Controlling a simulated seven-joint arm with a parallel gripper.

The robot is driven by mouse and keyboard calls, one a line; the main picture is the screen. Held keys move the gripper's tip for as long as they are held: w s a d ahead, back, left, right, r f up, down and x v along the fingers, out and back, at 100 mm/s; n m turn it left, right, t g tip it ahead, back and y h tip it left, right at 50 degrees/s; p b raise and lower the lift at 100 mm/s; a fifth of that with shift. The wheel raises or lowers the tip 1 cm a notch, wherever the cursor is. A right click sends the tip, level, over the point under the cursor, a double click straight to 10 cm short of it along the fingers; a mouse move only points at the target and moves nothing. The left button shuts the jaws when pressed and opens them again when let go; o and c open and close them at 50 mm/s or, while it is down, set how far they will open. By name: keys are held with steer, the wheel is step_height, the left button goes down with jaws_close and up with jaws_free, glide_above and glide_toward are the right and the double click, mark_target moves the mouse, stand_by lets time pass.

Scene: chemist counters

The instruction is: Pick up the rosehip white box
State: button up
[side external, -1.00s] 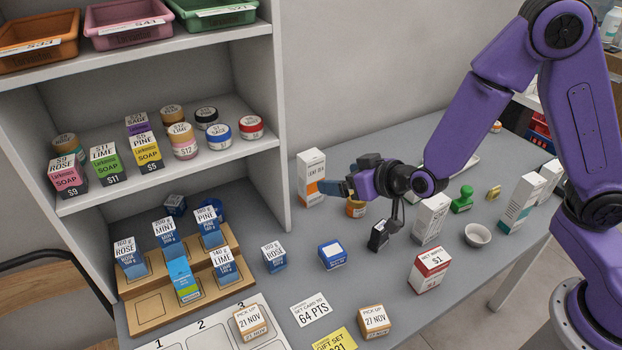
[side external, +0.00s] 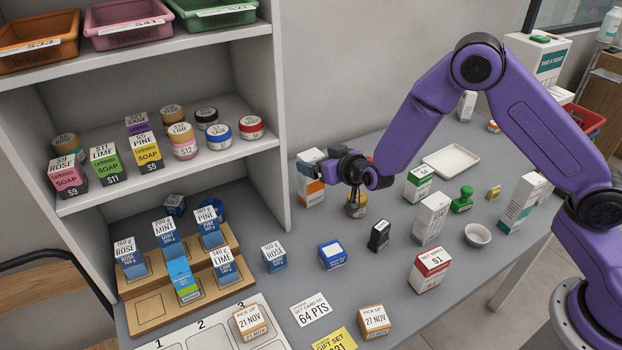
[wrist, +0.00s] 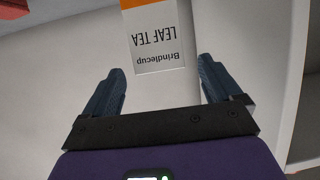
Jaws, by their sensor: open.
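A white box with an orange band (side external: 311,190) stands upright on the grey counter beside the shelf unit. In the wrist view this box (wrist: 158,52) reads "Brindlecup LEAF TEA", upside down in the picture; I cannot read the word rosehip on it. My gripper (side external: 318,167) is at the upper part of this box and covers some of it in the side view. In the wrist view my gripper (wrist: 161,72) is open, with the box ahead and roughly between the fingertips. Nothing is held.
An amber jar (side external: 356,206) stands below my wrist. A green-topped white box (side external: 418,184), a tall white box (side external: 430,219) and a black item (side external: 379,235) stand to the right. The shelf's side panel (side external: 277,110) is close on the left. A white tray (side external: 451,161) lies behind.

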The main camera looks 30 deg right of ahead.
steer(key=shift+f+x, duration=0.15)
steer(key=shift+x, duration=1.6)
steer(key=shift+f+x, duration=0.15)
steer(key=shift+x, duration=1.55)
steer(key=shift+s, duration=0.1)
steer(key=c, duration=1.3)
steer(key=shift+c, duration=0.6)
steer(key=shift+r, duration=0.1)
